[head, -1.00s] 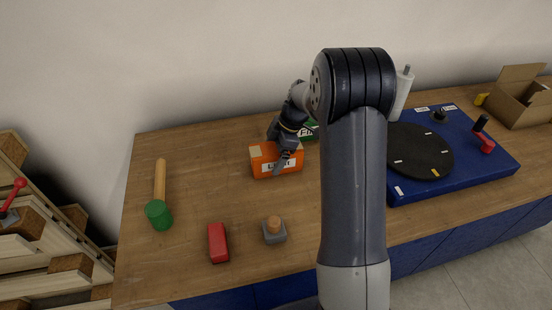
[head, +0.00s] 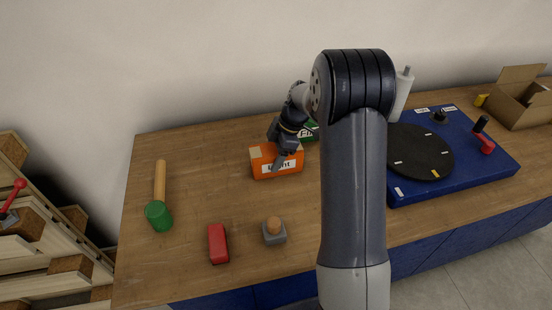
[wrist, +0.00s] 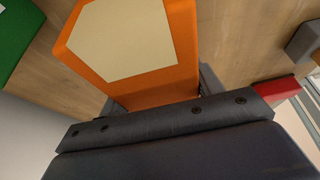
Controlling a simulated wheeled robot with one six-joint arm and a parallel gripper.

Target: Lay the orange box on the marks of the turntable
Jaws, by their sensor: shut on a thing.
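The orange box (head: 262,166) stands on the wooden table left of my arm, with a white label on its near side. My gripper (head: 283,158) is shut on the orange box from above. In the wrist view the box (wrist: 185,40), with a cream patch on it, fills the space at the gripper (wrist: 155,100); the fingers are mostly hidden. The turntable (head: 420,150) is a black disc with white marks and one yellow mark, on a blue base (head: 470,168) to the right. My arm hides part of its left side.
A green box (head: 309,131) stands just behind the orange box. A green-headed mallet (head: 159,214), a red block (head: 218,243) and a grey block with a wooden knob (head: 274,231) lie in front and left. A red crank (head: 485,143) and a cardboard box (head: 525,103) are at right.

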